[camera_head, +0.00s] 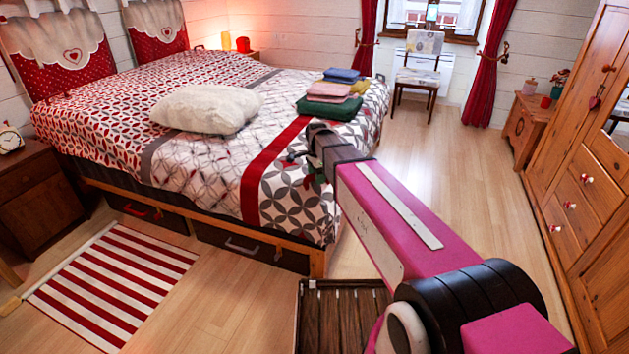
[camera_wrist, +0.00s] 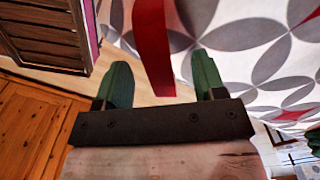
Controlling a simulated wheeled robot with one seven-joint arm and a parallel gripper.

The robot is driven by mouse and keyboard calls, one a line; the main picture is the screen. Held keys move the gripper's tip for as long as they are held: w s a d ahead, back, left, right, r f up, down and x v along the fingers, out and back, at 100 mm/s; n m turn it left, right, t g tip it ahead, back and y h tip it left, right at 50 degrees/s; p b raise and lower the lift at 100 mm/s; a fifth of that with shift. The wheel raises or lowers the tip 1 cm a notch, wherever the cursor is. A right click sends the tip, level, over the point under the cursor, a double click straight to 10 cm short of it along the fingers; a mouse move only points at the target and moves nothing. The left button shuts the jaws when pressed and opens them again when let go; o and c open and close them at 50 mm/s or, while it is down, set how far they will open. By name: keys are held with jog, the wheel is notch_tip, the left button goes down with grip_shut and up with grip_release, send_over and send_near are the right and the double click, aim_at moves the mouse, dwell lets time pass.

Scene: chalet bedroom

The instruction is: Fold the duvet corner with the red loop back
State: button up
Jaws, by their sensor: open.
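The patterned duvet (camera_head: 300,190) lies over the bed, and its near foot corner hangs by my arm. It also fills the upper right of the wrist view (camera_wrist: 240,60). The red loop (camera_wrist: 152,40) shows in the wrist view as a flat red strip reaching down between my green fingers. My gripper (camera_wrist: 161,62) is open, with a finger on each side of the strip and gaps to both. In the head view my gripper (camera_head: 303,163) is at the duvet's foot end; its fingers are small there, and I cannot make out the loop clearly.
Folded cloths (camera_head: 334,90) are stacked on the bed's foot, beside a cream pillow (camera_head: 207,108). A dark slatted wooden box (camera_head: 343,312) stands on the floor below my arm. A wardrobe (camera_head: 580,190) is at right. The floor between bed and wardrobe is clear.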

jog(key=c, duration=1.1)
jog(key=shift+w+a+r+g, duration=0.2)
jog(key=shift+w+r+g, duration=0.1)
jog(key=shift+w+r, duration=0.25)
jog(key=shift+w+a+r+h, duration=0.1)
jog(key=shift+w+r+h, duration=0.05)
jog(key=shift+r+h, duration=0.15)
jog(key=shift+r+g, duration=0.15)
jog(key=shift+g, duration=0.25)
